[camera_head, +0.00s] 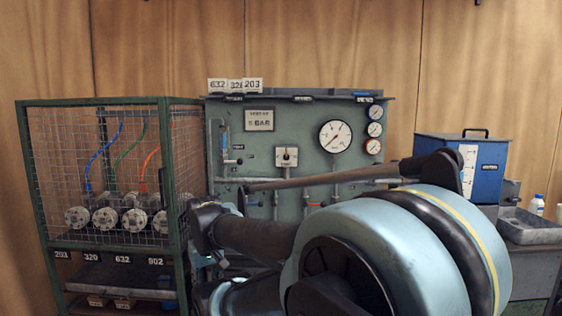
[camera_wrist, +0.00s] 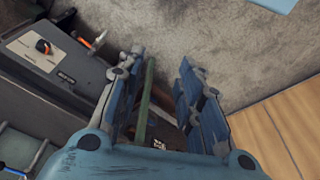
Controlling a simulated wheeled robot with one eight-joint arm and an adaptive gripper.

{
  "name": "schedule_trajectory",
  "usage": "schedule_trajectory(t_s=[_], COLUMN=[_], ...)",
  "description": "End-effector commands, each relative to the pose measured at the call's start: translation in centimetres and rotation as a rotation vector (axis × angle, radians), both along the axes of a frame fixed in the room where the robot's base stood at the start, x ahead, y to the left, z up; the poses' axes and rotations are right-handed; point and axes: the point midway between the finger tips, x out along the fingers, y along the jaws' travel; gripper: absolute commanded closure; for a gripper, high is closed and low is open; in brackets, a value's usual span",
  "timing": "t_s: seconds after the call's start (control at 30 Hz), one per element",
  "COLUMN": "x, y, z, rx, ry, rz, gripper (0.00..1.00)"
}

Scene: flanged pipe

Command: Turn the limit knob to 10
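A dark knob on a pale square plate (camera_head: 287,157) is on the green panel (camera_head: 262,200), left of the large gauge. Its label and setting are too small to read, so I cannot tell for certain that it is the limit knob. I cannot tell whether both views show the same knob. My gripper (camera_wrist: 162,60) is open and empty, apart from and right of that knob. My arm covers the lower right of the head view.
A large gauge (camera_head: 335,136) and several small gauges are on the panel. A sign (camera_head: 260,120) shows "BAR". A green wire cage (camera_head: 105,170) stands left. A blue box (camera_head: 485,170) and a grey tray (camera_head: 528,226) are right. A green bar (camera_wrist: 145,105) shows between my fingers.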

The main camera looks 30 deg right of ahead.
Motion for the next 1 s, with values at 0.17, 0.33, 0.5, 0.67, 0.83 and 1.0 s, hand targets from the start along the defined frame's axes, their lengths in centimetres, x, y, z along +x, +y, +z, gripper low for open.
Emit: schedule_trajectory(t_s=[0.17,0.33,0.5,0.67,0.83,1.0], x=[0.0,0.6,5.8,12.7,19.8,25.6], y=[0.0,0.5,1.6,1.1,-2.3,-8.5], z=[0.0,1.1,3.4,7.1,11.5,16.0], rx=[0.000,0.038,0.152,0.253,0.300,0.285], ry=[0.000,-0.044,-0.173,-0.372,-0.606,-0.843], rz=[0.000,0.006,0.019,0.016,-0.026,-0.107], gripper=[0.58,0.53,0.53,0.53,0.53,0.53])
